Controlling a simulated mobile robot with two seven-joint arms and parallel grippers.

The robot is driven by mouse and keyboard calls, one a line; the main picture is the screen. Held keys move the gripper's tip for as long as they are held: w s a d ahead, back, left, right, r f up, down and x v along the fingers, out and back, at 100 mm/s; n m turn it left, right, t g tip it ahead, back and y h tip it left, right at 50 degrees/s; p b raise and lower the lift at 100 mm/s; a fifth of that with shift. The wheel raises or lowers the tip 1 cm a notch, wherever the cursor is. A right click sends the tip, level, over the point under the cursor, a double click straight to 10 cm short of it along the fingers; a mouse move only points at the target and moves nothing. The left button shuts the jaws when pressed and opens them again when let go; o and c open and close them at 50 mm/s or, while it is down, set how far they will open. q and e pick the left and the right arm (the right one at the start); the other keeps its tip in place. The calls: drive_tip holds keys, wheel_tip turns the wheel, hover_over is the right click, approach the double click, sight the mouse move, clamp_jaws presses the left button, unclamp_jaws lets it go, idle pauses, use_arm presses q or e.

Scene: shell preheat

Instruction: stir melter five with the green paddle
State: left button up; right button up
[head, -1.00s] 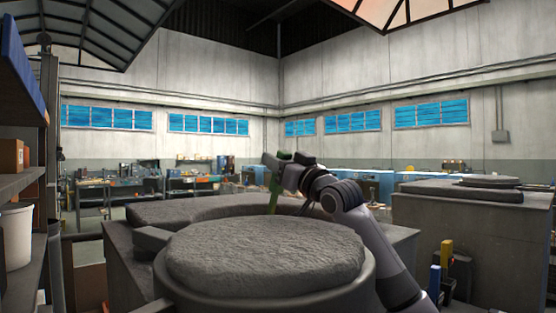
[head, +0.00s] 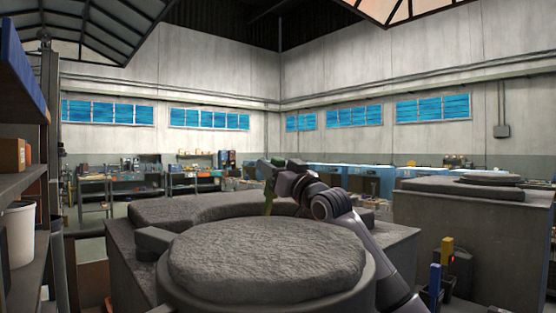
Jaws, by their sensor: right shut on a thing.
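My right gripper (head: 282,172) reaches in over the block from the right and is shut on a green paddle (head: 268,197). The paddle hangs near upright, and its lower end is hidden behind the round grey lid. A grey block with a curved rim (head: 180,210) stands behind the lid, and the paddle is at its opening. I cannot read a number to tell whether this is melter five. My left gripper is not in view.
The thick round lid (head: 268,257) fills the near middle. Another grey block (head: 470,225) with a lid stands at right. Blue and yellow handles (head: 441,270) stand upright at lower right. A shelf (head: 25,180) with a white bucket (head: 18,233) is close at left.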

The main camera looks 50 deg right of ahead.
drive_tip(key=shift+w+r, duration=0.2)
drive_tip(key=shift+w, duration=0.1)
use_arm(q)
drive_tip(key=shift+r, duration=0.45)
use_arm(e)
drive_tip(key=shift+f, duration=0.15)
drive_tip(key=shift+a+f, duration=0.1)
drive_tip(key=shift+a, duration=0.2)
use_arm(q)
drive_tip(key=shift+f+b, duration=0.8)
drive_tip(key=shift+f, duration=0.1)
use_arm(e)
drive_tip(key=s+a, duration=0.2)
drive_tip(key=a, duration=0.1)
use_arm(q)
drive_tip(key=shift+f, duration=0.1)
use_arm(e)
drive_tip(key=shift+s, duration=0.1)
